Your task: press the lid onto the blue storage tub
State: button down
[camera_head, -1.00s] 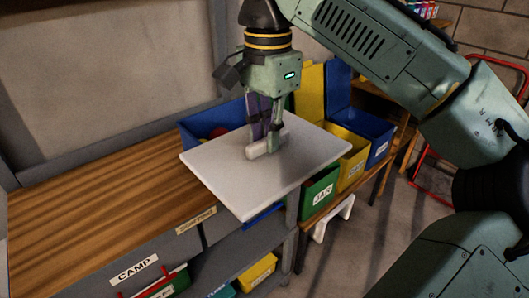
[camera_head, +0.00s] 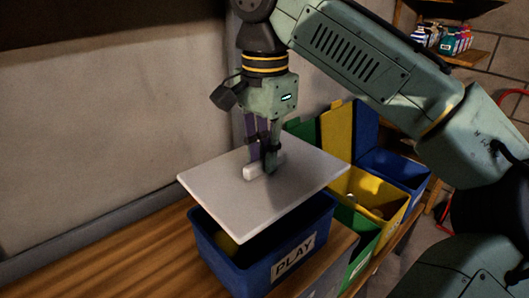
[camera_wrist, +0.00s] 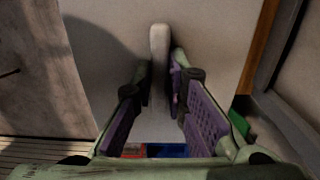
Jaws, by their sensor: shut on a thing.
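My gripper (camera_head: 264,163) is shut on the handle (camera_head: 249,173) of a flat, pale grey lid (camera_head: 300,185). The lid hangs over the blue storage tub (camera_head: 322,228), which has a PLAY label and stands on the wooden top. A gap shows between lid and tub at the near left, with something yellow inside the tub. The lid hides the tub's far rim. In the wrist view the fingers (camera_wrist: 161,80) stand either side of the white handle (camera_wrist: 160,50), and the lid (camera_wrist: 105,35) fills most of the middle.
Green (camera_head: 364,237), yellow (camera_head: 385,222) and blue bins (camera_head: 405,172) with raised lids stand in a row to the right of the tub. A wall (camera_head: 120,120) rises behind. The wooden top (camera_head: 130,262) is clear on the left.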

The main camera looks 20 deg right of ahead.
jog(key=shift+w+f, duration=0.15)
jog(key=shift+w, duration=0.05)
jog(key=shift+s+f, duration=0.15)
jog(key=shift+f, duration=0.45)
jog(key=shift+f+b, duration=0.5)
jog(key=shift+f, duration=1.9)
jog(key=shift+a+f, duration=0.1)
jog(key=shift+f, duration=0.45)
jog(key=c, duration=1.5)
grip_release()
jog(key=shift+c, duration=0.2)
jog(key=shift+o, duration=0.6)
